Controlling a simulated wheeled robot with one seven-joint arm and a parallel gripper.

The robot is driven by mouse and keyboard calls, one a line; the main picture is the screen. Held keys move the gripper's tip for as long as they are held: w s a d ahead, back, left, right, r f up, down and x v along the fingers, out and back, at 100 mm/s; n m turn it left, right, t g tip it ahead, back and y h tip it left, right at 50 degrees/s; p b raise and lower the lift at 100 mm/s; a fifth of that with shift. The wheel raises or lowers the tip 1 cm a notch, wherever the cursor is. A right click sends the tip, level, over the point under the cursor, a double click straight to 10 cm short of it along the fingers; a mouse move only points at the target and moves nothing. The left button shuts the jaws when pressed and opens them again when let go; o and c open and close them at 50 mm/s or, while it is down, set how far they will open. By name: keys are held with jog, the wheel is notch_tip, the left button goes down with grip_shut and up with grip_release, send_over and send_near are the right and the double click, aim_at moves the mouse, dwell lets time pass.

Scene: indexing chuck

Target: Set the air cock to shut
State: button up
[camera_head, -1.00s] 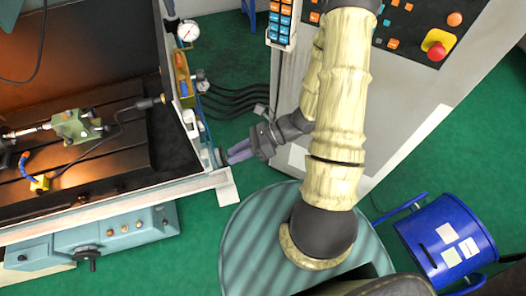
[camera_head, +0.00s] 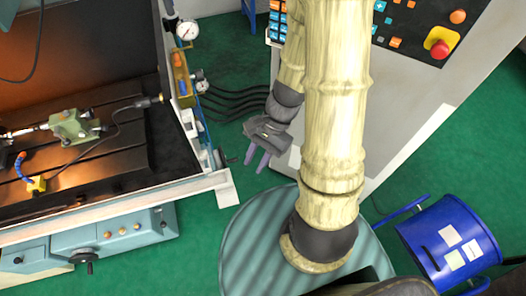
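A small dark handle (camera_head: 223,158), which looks like the air cock, sticks out from the right end of the machine near its front corner. It is too small to tell its setting. My gripper (camera_head: 255,165) is to the right of it, with two purple fingers apart and pointing down toward the floor. Nothing shows between the fingers. A clear gap separates the fingers from the handle.
A round dial gauge (camera_head: 188,30) and a smaller gauge (camera_head: 202,86) sit on the machine's right end. Black hoses (camera_head: 240,98) run behind my gripper to the grey control cabinet (camera_head: 415,115). A blue bin (camera_head: 447,243) stands at right. Green floor lies below the gripper.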

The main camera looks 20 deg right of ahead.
jog(key=n+h, duration=0.1)
jog(key=d+r+n, duration=0.1)
jog(key=d+n+t+h, duration=0.1)
jog(key=shift+w+r+n+h, duration=0.15)
jog(key=shift+w+n+h, duration=0.15)
jog(key=w+d+r+n+t+h+b, duration=0.1)
jog(key=w+d+r+n+t+h, duration=0.1)
jog(key=w+r+n+t+h, duration=0.1)
notch_tip(320, 180, up, 3)
jog(key=w+n+t, duration=0.1)
jog(key=n+t, duration=0.1)
jog(key=n, duration=0.2)
jog(key=shift+w+d+r+n+h+b, duration=0.15)
jog(key=shift+w+d+n+h+b, duration=0.15)
jog(key=shift+b, duration=0.1)
